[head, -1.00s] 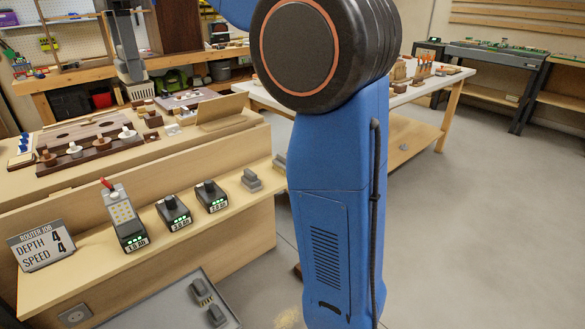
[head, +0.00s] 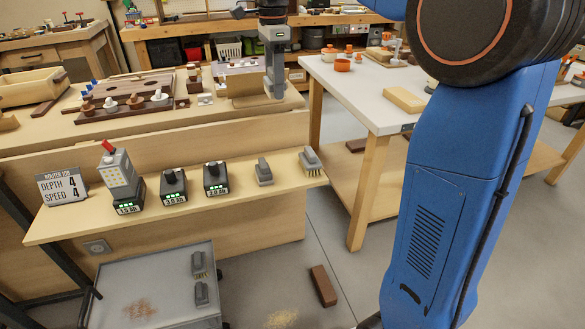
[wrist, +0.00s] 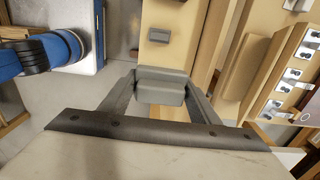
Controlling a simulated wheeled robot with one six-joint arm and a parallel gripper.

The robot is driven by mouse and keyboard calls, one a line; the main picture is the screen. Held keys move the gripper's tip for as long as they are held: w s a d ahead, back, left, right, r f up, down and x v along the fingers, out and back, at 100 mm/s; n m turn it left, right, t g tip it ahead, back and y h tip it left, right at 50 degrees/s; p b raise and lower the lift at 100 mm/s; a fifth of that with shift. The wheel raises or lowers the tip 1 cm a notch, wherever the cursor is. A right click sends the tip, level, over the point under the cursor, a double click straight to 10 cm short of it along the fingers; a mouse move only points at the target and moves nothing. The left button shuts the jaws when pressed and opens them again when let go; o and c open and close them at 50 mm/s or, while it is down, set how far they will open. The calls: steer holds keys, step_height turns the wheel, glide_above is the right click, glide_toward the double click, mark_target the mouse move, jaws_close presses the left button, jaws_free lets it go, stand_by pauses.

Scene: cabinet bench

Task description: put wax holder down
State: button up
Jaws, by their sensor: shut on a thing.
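My gripper (head: 273,78) hangs fingers-down at the back right end of the bench, beside an upright wooden board. In the wrist view my gripper (wrist: 165,98) has its two grey fingers closed on the sides of a grey block, which I take as the wax holder (wrist: 160,86). The block is held between the fingertips, with wood and floor seen beyond it. In the head view the block is hard to tell from the fingers. Whether it touches any surface, I cannot tell.
A grey cart (head: 150,285) with brushes stands below. A white-topped table (head: 350,85) is to the right. Bare shelf shows between block and brush.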

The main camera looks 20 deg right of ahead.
glide_above(289, 173)
step_height(289, 173, down, 24)
steer(key=shift+s+r, duration=0.1)
steer(key=shift+r, duration=0.1)
steer(key=shift+f, duration=2.15)
steer(key=shift+f, duration=0.1)
steer(key=o, duration=1)
steer(key=shift+o, duration=0.5)
